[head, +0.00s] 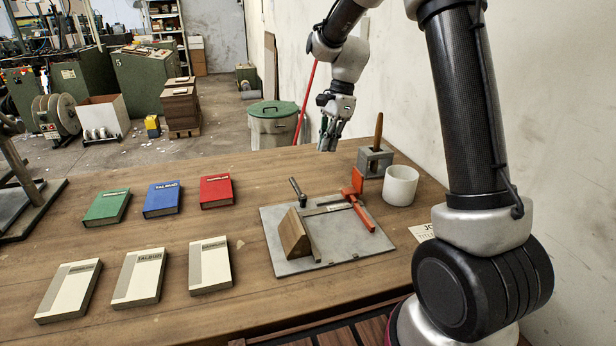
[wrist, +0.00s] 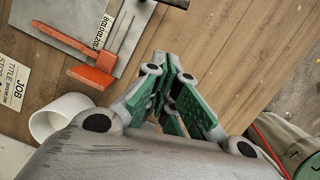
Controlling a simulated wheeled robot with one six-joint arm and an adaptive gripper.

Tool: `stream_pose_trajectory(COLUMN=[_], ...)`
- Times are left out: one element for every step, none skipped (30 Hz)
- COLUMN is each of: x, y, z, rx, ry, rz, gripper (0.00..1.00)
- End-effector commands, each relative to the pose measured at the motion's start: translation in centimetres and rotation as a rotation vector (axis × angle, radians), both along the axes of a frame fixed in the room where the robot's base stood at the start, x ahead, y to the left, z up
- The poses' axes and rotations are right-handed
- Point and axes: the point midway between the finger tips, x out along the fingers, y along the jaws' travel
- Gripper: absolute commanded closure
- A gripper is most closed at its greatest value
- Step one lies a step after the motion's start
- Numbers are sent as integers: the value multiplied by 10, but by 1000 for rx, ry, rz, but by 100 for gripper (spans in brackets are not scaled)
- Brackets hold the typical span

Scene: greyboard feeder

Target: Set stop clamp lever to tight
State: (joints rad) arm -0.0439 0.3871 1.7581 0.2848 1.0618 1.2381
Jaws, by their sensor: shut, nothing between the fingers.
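The grey plate (head: 345,262) on the wooden bench carries a ruler strip (head: 326,210), a red bar with a raised red end piece (head: 357,184), and a short dark-tipped lever (head: 297,190) standing tilted at its back left. I cannot tell for sure which of these is the stop clamp lever. In the wrist view the red piece (wrist: 92,77) and the plate (wrist: 72,28) lie at upper left. My gripper (head: 328,146) is shut and empty, pointing down above the bench behind the plate; it also shows in the wrist view (wrist: 180,95), apart from the red piece.
A wooden wedge (head: 294,236) stands on the plate. A grey block holding a wooden-handled tool (head: 374,160) and a white cup (head: 401,186) stand right of it. Several books lie left, including a red one (head: 216,190). A green-lidded bin (head: 273,110) stands behind the bench.

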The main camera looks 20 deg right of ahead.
Motion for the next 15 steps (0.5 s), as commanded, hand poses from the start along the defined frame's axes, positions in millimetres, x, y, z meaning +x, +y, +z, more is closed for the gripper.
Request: stream_pose_trajectory(x=[0,0,0,-1,-1,-1,-1,-2,-3,-3,-3,-4,-4,-5,-5], y=[0,0,0,1,1,2,3,4,6,7,9,11,12,14,16], z=[0,-1,-2,-3,-5,-9,-13,-17,-24,-29,-35,-44,-51,-57,-65], rx=[0,0,0,0,0,0,0,0,0,0,0,0,0,0,0], ry=[0,0,1,1,2,3,3,3,5,4,4,5,5,4,4], rz=[0,1,1,1,1,2,2,1,1,1,2,2,3,3,4], gripper=[100,100,100,100,100,100,100,100,100,100,100,100,100,100,100])
